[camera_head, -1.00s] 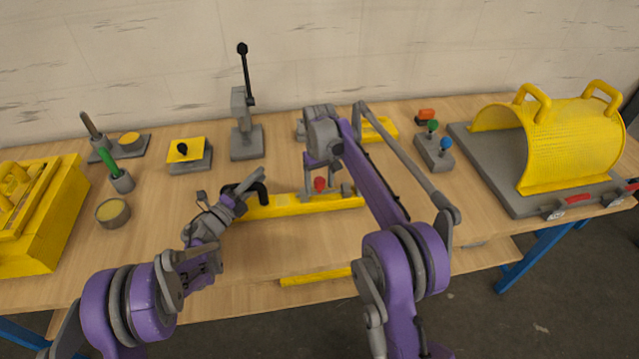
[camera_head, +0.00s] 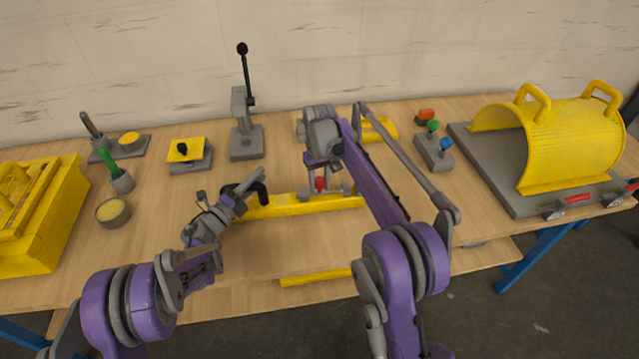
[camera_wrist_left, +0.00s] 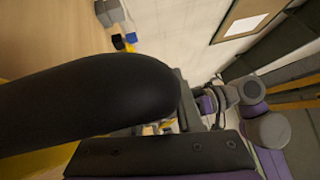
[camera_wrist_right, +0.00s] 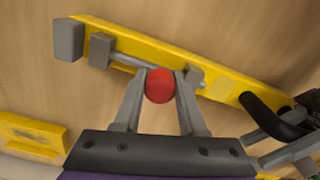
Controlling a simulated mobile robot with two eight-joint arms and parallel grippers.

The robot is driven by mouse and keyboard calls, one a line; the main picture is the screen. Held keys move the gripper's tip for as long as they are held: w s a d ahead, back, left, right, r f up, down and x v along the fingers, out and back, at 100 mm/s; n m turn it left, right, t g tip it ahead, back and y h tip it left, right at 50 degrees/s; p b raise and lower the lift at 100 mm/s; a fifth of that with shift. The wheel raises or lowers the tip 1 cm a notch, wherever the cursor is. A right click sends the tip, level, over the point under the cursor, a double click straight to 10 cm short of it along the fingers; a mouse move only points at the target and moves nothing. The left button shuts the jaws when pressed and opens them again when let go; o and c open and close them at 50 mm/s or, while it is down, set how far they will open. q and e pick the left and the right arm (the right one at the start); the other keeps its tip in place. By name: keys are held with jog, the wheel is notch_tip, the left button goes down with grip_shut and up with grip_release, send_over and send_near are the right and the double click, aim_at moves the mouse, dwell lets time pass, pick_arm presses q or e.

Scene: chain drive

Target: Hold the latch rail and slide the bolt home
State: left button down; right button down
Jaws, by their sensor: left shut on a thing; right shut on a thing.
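The yellow latch rail (camera_head: 285,207) lies on the workbench; its black curved handle (camera_head: 262,192) is at its left end. My left gripper (camera_head: 250,186) is shut on this handle, which fills much of the left wrist view (camera_wrist_left: 90,105). The grey bolt (camera_wrist_right: 128,60) lies along the rail and carries a red knob (camera_wrist_right: 159,86). My right gripper (camera_wrist_right: 160,92) is shut on the knob, with one finger on each side. Grey blocks stand on the rail: a guide (camera_wrist_right: 101,50) and an end block (camera_wrist_right: 68,40), with a gap between them where no bolt shows.
A lever stand (camera_head: 246,140) and a yellow-topped block (camera_head: 187,152) stand behind the rail. A button box (camera_head: 434,152) and a yellow mesh guard (camera_head: 570,140) are to the right. A yellow housing (camera_head: 45,225) is at the left.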

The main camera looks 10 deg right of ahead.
jog(key=shift+d, duration=0.1)
dwell(0.8)
jog(key=d, duration=0.5)
jog(key=shift+s, duration=0.1)
jog(key=shift+c, duration=2.3)
grip_release()
jog(key=shift+a, duration=0.1)
notch_tip(320, 180, up, 12)
